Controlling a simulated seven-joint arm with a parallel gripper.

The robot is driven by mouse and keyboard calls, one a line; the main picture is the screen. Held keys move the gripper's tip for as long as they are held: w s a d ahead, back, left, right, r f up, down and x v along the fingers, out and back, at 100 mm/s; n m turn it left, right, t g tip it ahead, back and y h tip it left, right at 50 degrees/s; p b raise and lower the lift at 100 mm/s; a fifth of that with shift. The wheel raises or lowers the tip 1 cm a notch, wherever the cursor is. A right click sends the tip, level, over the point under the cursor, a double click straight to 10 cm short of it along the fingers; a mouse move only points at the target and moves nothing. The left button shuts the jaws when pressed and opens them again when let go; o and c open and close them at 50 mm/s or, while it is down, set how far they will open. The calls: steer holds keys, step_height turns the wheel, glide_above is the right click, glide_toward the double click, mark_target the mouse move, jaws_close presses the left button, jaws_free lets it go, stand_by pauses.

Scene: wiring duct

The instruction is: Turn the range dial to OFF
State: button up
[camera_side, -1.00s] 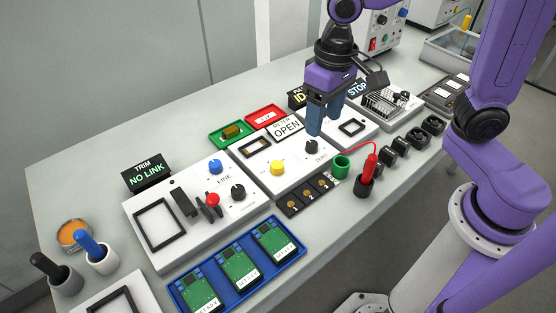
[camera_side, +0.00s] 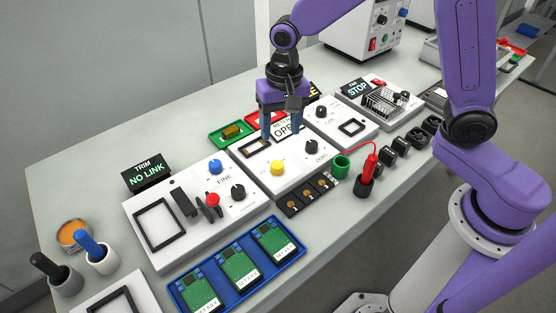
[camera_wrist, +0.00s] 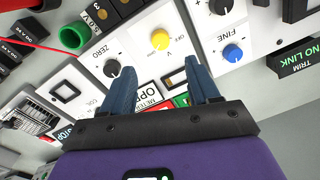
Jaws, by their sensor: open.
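The meter panel (camera_side: 262,172) is a white box with an OPEN display (camera_side: 286,128) at its back. It carries a yellow dial (camera_side: 277,168) and a black ZERO dial (camera_side: 311,147). My gripper (camera_side: 281,137) is open and empty, above the back part of the meter panel, behind the yellow dial. In the wrist view my gripper's fingers (camera_wrist: 158,66) point toward the panel, apart from both dials.
The trim panel (camera_side: 150,205) with blue, red and black knobs stands to the left. A green cup (camera_side: 341,167) and a red-handled probe in a black holder (camera_side: 364,185) stand to the right. A blue tray of green boards (camera_side: 236,266) lies in front. Another panel (camera_side: 337,122) is behind right.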

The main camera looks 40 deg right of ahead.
mark_target(278, 164)
steer(key=f, duration=1.1)
steer(key=shift+w+a, duration=0.1)
steer(key=shift+a, duration=0.15)
steer(key=c, duration=1)
